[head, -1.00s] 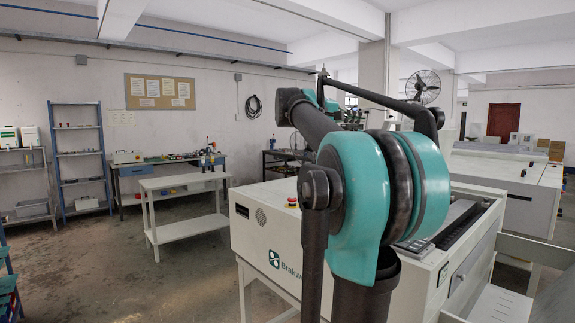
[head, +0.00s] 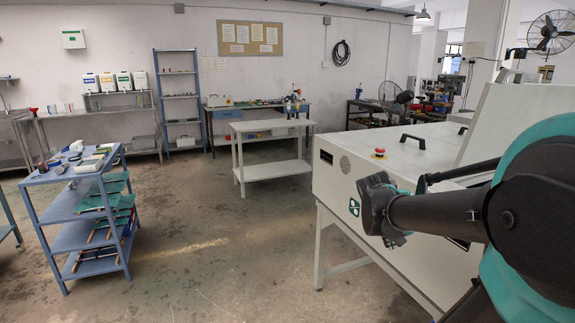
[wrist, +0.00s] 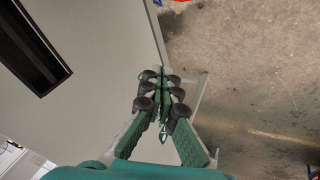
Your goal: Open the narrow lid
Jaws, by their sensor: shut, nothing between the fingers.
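The white plate processor (head: 345,190) stands at the right in the head view. A white panel (head: 518,115) on it stands raised and tilted at the far right; I cannot tell for sure whether this is the narrow lid. A flat part of the top (head: 385,143) to its left carries a black handle (head: 412,140). My gripper (head: 396,240) is beside the front of the processor, mostly hidden by my wrist. In the wrist view my gripper (wrist: 160,78) has its fingers together and empty, near the processor's pale edge.
A red stop button (head: 379,153) sits on the processor's top. A dark slot (wrist: 35,45) shows in a pale surface in the wrist view. A blue cart (head: 75,205) with plates stands at the left, and a white table (head: 268,128) at the back. The floor between is open.

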